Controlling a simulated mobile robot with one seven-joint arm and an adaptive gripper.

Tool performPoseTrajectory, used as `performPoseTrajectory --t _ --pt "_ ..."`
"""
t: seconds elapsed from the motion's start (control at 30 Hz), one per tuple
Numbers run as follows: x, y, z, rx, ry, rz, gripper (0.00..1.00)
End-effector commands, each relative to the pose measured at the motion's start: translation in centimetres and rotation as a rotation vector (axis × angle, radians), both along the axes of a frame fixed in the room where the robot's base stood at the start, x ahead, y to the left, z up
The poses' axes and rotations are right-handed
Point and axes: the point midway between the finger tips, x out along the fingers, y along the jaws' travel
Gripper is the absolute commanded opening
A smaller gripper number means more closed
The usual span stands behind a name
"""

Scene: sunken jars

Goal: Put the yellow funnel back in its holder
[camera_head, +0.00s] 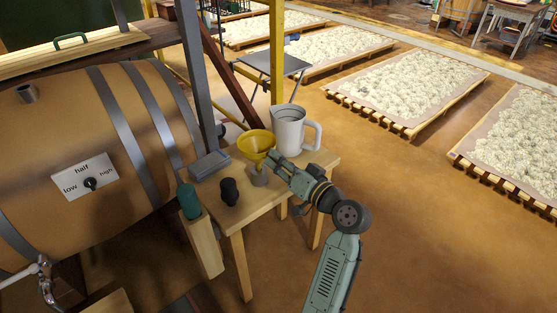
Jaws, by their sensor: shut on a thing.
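The yellow funnel (255,141) is upright, wide mouth up, over the small wooden table (228,217). My gripper (270,161) comes in from the right and is shut on the funnel just below its cone. The fingers hide part of the lower funnel. A small grey cup-like piece (259,179) shows directly under the funnel; it may be the holder. I cannot tell whether the funnel's spout is inside it or above it.
A pale grey jug (290,130) stands close behind the gripper on the table. A black knobbed object (229,191), a grey box (210,165) and a green cylinder (188,201) are to the left. A large barrel (110,215) fills the left side. Open floor lies right.

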Motion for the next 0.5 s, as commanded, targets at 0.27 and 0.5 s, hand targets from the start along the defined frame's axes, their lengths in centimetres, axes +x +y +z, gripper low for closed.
performPoseTrajectory --t 0.27,0.5 --pt "-0.06 -0.02 -1.02 0.0 0.0 0.0 0.0" --pt "-0.05 -0.03 -0.99 0.0 0.0 0.0 0.0"
